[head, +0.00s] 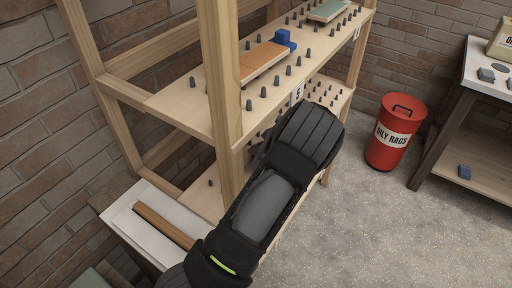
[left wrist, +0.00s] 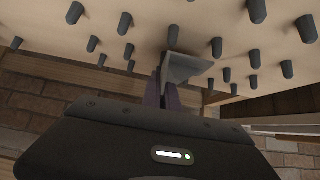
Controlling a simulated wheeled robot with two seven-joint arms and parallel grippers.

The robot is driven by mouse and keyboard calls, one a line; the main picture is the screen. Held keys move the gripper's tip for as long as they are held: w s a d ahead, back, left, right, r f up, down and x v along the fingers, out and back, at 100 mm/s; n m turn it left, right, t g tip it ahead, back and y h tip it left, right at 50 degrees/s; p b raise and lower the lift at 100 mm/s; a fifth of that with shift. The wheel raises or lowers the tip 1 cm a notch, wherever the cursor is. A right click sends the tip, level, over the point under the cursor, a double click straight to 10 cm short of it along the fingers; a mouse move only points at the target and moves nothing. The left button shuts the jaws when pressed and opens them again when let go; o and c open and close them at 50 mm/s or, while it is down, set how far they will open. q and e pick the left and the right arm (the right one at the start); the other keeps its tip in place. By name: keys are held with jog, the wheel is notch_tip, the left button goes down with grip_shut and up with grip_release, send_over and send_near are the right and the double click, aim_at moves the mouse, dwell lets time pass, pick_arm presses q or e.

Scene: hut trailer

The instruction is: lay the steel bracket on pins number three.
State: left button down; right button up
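A grey angled steel bracket (left wrist: 185,68) shows in the left wrist view at the fingertips of my left gripper (left wrist: 163,92). The dark fingers look closed on it. Around it, several dark pins (left wrist: 125,22) stand out from a pale wooden board; I cannot tell whether the bracket touches any pin. In the head view my left arm reaches across the front of the wooden rack, and my left gripper (head: 257,152) is mostly hidden behind the arm at the lower shelf. No number three label can be read. My right gripper is not in view.
The rack's upper shelf (head: 180,98) holds pins, an orange-brown board (head: 262,62) with a blue block (head: 285,38), and a green piece (head: 327,10). Its front edge has a label that looks like 5 (head: 297,93). A rack post (head: 222,80) stands close to my arm. A red bin (head: 396,132) stands right.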

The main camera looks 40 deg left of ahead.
pick_arm(q)
jog(key=c, duration=2.1)
grip_release()
jog(key=shift+f, duration=0.1)
jog(key=o, duration=0.5)
jog(key=shift+c, duration=0.2)
jog(key=shift+r, duration=0.2)
jog(key=shift+d, duration=0.15)
jog(key=s+b+v, duration=0.1)
jog(key=b+v, duration=0.1)
jog(key=v, duration=0.9)
jog(key=shift+w+d+r, duration=0.2)
jog(key=shift+w+r, duration=0.15)
jog(key=shift+w, duration=0.15)
